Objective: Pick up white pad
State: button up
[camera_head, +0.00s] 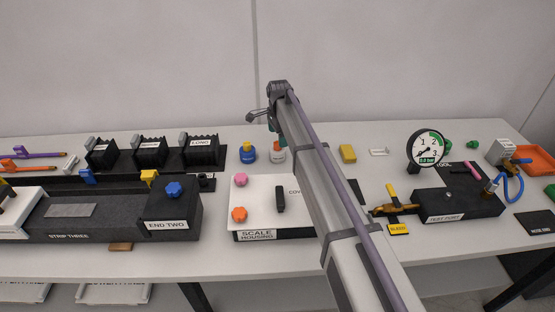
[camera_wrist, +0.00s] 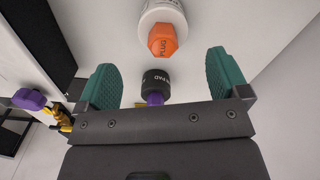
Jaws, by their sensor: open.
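My gripper (camera_wrist: 163,75) is open in the wrist view, its two teal fingers wide apart. Between them is a small black cylinder (camera_wrist: 156,78) with a label that ends in "PAD" and a purple part (camera_wrist: 154,98) below it. No finger touches the cylinder. Beyond it is a white round jar (camera_wrist: 163,14) with an orange plug (camera_wrist: 162,40). In the head view the white jar (camera_head: 278,155) stands just below my gripper (camera_head: 271,125), and the black cylinder cannot be made out. I see no plainly white pad.
A blue jar (camera_head: 248,155) with a yellow top stands left of the white jar. The scale housing (camera_head: 262,237) is in front, with pink and orange knobs. Black blocks (camera_head: 201,150) stand to the left.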

aim_at(278, 150)
notch_tip(278, 150, down, 8)
jog(key=b, duration=0.6)
jog(key=shift+w+a+f, duration=0.15)
jog(key=shift+r, duration=0.3)
jog(key=c, duration=1.2)
notch_tip(278, 150, up, 10)
jog(key=p, duration=1)
jog(key=shift+r, duration=0.15)
